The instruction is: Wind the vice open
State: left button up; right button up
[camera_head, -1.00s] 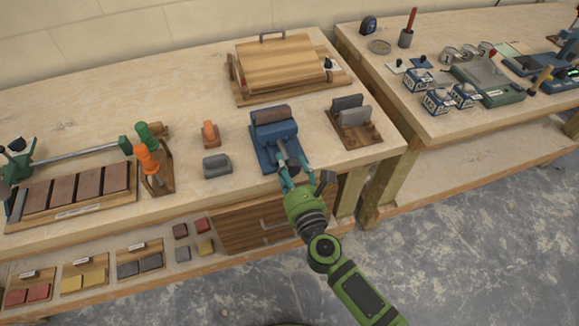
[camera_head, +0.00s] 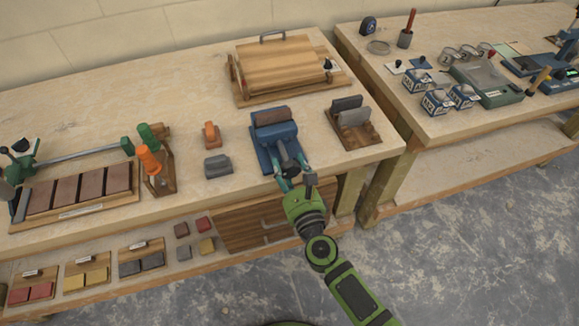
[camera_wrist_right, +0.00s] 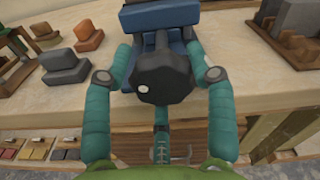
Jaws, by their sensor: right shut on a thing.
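The blue vice (camera_head: 273,136) stands at the front edge of the near bench, with a brown block (camera_head: 271,115) at its top between the jaws. In the right wrist view the vice's blue body (camera_wrist_right: 160,30) is at the top, and its dark lobed hand knob (camera_wrist_right: 161,78) faces me. My right gripper (camera_head: 289,178) reaches the front of the vice. My left gripper is not in view.
A grey block (camera_head: 217,166) and an orange-brown block (camera_head: 211,134) lie left of the vice. A wooden rack with grey plates (camera_head: 352,122) stands to its right. A wooden press (camera_head: 280,70) is behind.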

jog(key=shift+w+r+n, duration=0.2)
jog(key=shift+r+n, duration=0.35)
jog(key=shift+n, duration=0.45)
jog(key=o, duration=1.1)
jog(key=shift+a, duration=0.1)
jog(key=shift+f, duration=0.2)
jog(key=shift+s+f, duration=0.2)
jog(key=shift+s, duration=0.4)
jog(key=shift+v, duration=3.5)
jog(key=shift+r, duration=0.2)
